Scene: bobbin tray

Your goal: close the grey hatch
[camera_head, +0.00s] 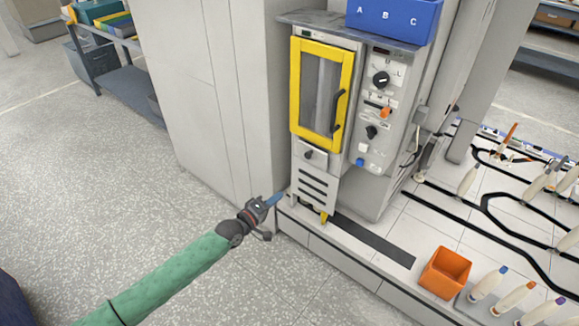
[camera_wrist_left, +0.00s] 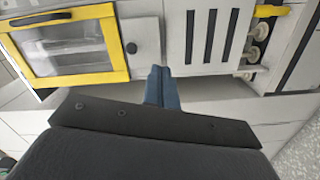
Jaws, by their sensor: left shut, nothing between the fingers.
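A small grey hatch (camera_head: 318,160) with a dark round knob sits on the machine front, below the yellow-framed door. In the left wrist view the hatch (camera_wrist_left: 145,62) shows just ahead of my fingertips, beside the slotted panel. I cannot tell exactly how far it stands out from its frame. My left gripper (camera_head: 273,199) is low at the machine's left front corner, below and left of the hatch. Its blue fingers (camera_wrist_left: 162,88) are together with nothing between them. Whether they touch the machine is not clear. My right gripper is not in view.
The yellow-framed door (camera_head: 322,88) is above, and a slotted panel (camera_head: 313,188) with a yellow foot is below. A control panel (camera_head: 383,110) stands to the right. A blue bin (camera_head: 395,18) is on top. An orange bin (camera_head: 444,272) stands front right. The floor at left is clear.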

